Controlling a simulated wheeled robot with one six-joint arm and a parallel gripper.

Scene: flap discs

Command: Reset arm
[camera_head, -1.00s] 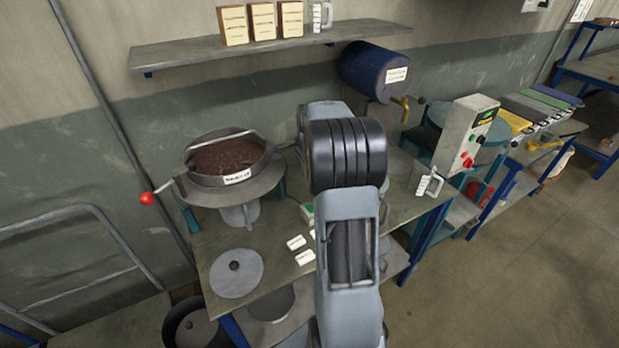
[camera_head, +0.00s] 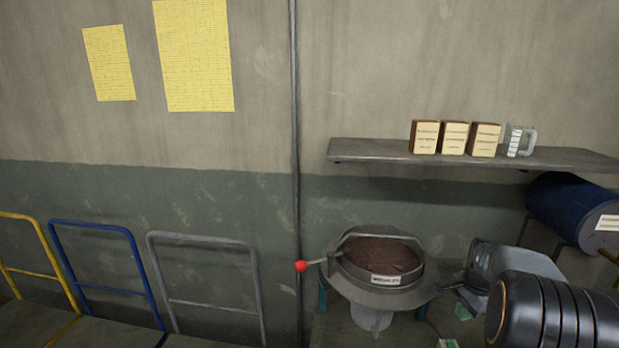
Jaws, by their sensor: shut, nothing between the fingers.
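My arm is at the lower right of the head view, with a black ribbed joint in front and a grey link behind it. The dark end of my gripper (camera_head: 463,290) shows just left of the grey link, near the right side of the mixing pan. It is small and partly hidden by the arm, and it looks shut. I see nothing held in it.
A round pan (camera_head: 372,295) of dark brown grain with a red-knobbed handle stands left of my arm. A shelf (camera_head: 380,150) above holds three boxes (camera_head: 455,138) and a clear jug (camera_head: 517,140). A blue drum (camera_head: 570,212) is at right. Cart handles (camera_head: 105,226) stand at lower left.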

